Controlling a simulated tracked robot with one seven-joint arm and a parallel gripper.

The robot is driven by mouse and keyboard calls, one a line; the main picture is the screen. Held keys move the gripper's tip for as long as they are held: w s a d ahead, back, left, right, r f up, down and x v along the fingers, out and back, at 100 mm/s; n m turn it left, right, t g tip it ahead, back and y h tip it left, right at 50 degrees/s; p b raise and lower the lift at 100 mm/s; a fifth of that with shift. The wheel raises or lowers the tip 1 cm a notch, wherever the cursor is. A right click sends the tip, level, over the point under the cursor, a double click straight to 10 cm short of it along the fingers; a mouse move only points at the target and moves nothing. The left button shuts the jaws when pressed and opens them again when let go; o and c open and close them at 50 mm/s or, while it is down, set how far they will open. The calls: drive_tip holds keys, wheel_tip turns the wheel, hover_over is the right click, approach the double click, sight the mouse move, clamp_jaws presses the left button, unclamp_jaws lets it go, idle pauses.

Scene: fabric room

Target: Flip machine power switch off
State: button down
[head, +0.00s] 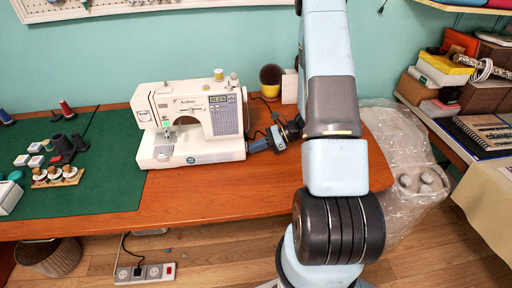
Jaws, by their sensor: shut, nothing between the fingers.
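A white sewing machine (198,118) stands upright on the brown wooden table (225,190), with its control panel facing me. Its power switch cannot be made out; the machine's right side is turned away and partly covered by my gripper. My gripper (249,147) is low against the right side of the machine, close to its base. The gripper is shut and holds nothing. The picture is too small to tell whether the fingertips touch the machine.
A green cutting mat (95,200) with spools and small boxes covers the table's left part. A power strip (145,273) lies on the floor. Shelves with boxes (445,70) stand right. The table front is clear.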

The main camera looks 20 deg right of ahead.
drive_tip(key=shift+a, duration=0.15)
drive_tip(key=shift+r, duration=0.1)
drive_tip(key=shift+r, duration=0.75)
drive_tip(key=shift+d, duration=0.4)
drive_tip(key=v, duration=1.3)
drive_tip(key=shift+d+f, duration=0.2)
drive_tip(key=shift+f, duration=0.1)
